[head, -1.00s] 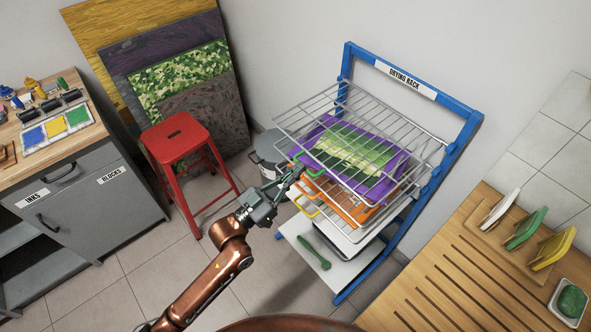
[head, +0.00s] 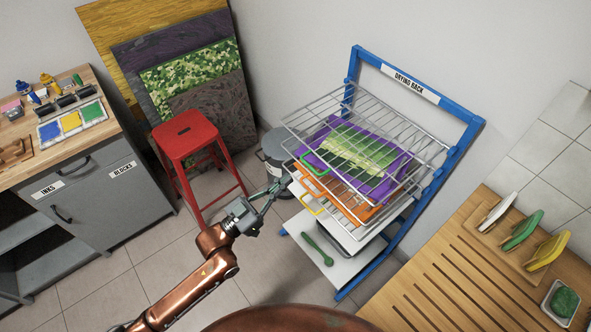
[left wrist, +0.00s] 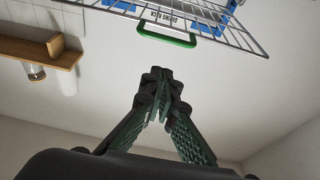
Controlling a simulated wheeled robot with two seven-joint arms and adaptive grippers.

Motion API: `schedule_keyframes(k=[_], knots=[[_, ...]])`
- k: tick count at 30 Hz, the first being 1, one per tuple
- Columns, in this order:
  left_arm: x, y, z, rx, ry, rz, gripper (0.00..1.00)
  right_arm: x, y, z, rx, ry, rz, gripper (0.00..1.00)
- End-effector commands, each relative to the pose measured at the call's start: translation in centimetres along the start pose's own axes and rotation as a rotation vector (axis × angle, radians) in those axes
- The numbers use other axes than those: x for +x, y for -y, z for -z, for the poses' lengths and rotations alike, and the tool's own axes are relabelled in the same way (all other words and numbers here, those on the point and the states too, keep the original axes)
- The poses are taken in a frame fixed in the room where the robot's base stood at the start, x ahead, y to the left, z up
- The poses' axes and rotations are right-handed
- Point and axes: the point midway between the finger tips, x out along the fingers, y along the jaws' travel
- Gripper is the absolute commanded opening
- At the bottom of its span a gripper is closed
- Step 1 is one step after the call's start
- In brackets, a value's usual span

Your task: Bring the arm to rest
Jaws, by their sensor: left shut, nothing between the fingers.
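My left gripper (head: 279,186) is shut and empty, just left of the drying rack (head: 463,118) in the head view. My copper-coloured left arm reaches up to it from the lower left. In the left wrist view its fingers (left wrist: 160,82) meet at their tips with nothing between them. Beyond them, a wire shelf with a green handle (left wrist: 166,36) shows apart from the fingertips. That green handle is on the rack's left side in the head view (head: 314,164). My right gripper is not in view.
A red stool (head: 185,136) stands left of my gripper, and a grey lidded bucket (head: 276,146) behind it. A green tool (head: 317,249) lies on the rack's white bottom shelf. A slatted wooden counter (head: 440,285) is at the lower right. Open floor lies around my forearm.

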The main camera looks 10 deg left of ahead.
Motion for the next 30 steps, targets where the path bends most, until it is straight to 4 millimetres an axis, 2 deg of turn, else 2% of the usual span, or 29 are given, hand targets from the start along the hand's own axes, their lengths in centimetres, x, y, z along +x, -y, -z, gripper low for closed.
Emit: schedule_keyframes(k=[3, 6, 16, 19, 20, 23, 26, 30], knots=[[-1.6, 0.0, -0.3, 0.000, -0.001, 0.000, 0.00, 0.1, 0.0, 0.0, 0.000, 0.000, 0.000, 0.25], [-2.4, 0.0, -0.4, 0.001, -0.003, 0.000, 0.00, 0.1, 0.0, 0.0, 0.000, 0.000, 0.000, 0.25], [-2.8, 0.1, -0.5, 0.001, -0.003, 0.003, 0.00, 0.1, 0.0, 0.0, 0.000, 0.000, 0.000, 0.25], [-3.2, 1.1, -2.0, 0.005, 0.023, 0.027, 0.00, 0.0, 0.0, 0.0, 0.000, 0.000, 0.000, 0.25], [-3.5, 1.7, -2.8, 0.007, 0.038, 0.040, 0.00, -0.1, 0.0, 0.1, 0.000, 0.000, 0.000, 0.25], [-5.0, 4.4, -7.2, 0.016, 0.116, 0.108, 0.00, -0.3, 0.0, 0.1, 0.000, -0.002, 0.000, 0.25], [-7.7, 7.5, -12.9, 0.023, 0.223, 0.192, 0.00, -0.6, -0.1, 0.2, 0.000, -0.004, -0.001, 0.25], [-13.1, 10.8, -21.1, 0.022, 0.386, 0.303, 0.00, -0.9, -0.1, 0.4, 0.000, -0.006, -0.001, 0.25]])
